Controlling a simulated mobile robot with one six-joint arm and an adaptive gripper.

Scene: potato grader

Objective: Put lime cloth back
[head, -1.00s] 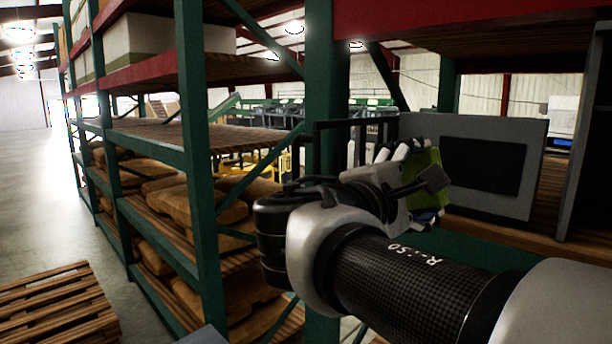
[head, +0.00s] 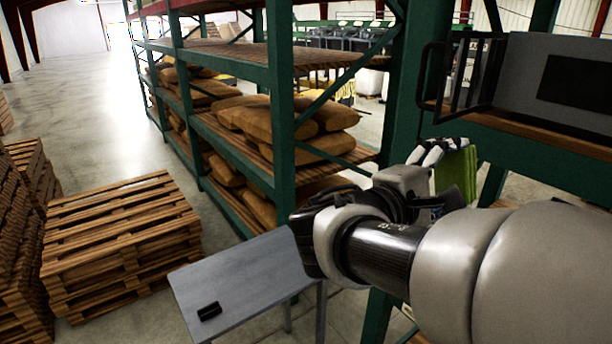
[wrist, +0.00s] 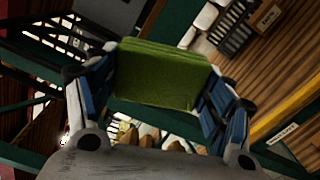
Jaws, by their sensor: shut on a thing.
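The lime cloth (wrist: 160,75) is a folded green pad held between the two blue-padded fingers of my gripper (wrist: 160,92) in the wrist view. My gripper is shut on it. In the head view the cloth (head: 458,172) shows at the right of centre, partly hidden by my gripper (head: 440,170) and arm. The cloth is in the air, in front of the green rack's upright. The wrist view is tilted, and the cloth covers part of what lies beyond it.
A grey table (head: 235,285) with a small black object (head: 209,311) stands below my arm. Stacked pallets (head: 115,235) are at the left. Green racking (head: 281,140) holds brown sacks (head: 310,118). A grey panelled box (head: 570,85) sits on a shelf at the right. The aisle floor is open.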

